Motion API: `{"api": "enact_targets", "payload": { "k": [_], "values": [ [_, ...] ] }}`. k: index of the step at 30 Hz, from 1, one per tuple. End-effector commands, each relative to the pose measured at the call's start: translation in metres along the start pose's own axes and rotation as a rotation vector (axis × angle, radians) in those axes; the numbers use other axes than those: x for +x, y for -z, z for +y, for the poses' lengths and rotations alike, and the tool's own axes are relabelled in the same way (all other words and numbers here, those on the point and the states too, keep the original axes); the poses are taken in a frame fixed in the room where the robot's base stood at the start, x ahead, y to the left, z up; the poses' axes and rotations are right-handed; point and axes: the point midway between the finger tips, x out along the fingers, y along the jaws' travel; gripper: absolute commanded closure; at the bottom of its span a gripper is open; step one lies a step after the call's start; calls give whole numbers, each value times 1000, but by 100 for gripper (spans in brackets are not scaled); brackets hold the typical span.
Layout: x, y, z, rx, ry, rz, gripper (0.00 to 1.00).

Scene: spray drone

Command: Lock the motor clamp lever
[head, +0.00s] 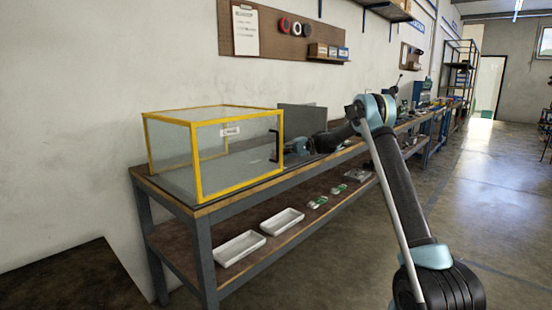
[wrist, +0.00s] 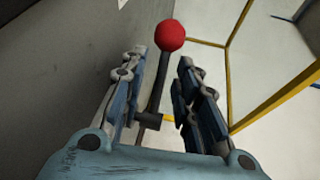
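In the wrist view a dark lever with a red ball knob (wrist: 170,36) stands between the two fingers of my gripper (wrist: 160,75). The fingers are apart, one on each side of the lever rod (wrist: 157,84). A gap shows on the right of the rod; whether the left finger touches it I cannot tell. The lever's base is mostly hidden by my gripper. In the head view my gripper (head: 298,145) is low over the bench behind the yellow-framed case, partly hidden. The lever and drone cannot be made out there.
A clear case with a yellow frame (head: 196,160) and a black handle (head: 274,145) stands on the workbench (head: 225,199). A grey panel (head: 303,117) rises behind my gripper. White trays (head: 240,248) lie on the lower shelf. Yellow frame bars (wrist: 228,75) show close right in the wrist view.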

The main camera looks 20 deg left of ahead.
Motion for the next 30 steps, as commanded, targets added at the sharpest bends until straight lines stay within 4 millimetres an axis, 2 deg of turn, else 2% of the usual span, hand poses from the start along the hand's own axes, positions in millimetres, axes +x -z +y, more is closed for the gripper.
{"api": "enact_targets", "payload": {
  "k": [3,9,15,21,28,29,30],
  "values": [
    [-25,1,1,1,0,2,71],
    [-63,2,1,0,0,2,71],
    [-89,2,2,0,0,0,71],
    [-99,2,1,0,0,-1,71],
    [-99,2,1,1,0,-1,71],
    [-99,2,1,1,0,-1,74],
    [-99,2,1,1,0,-1,83]
  ]
}}
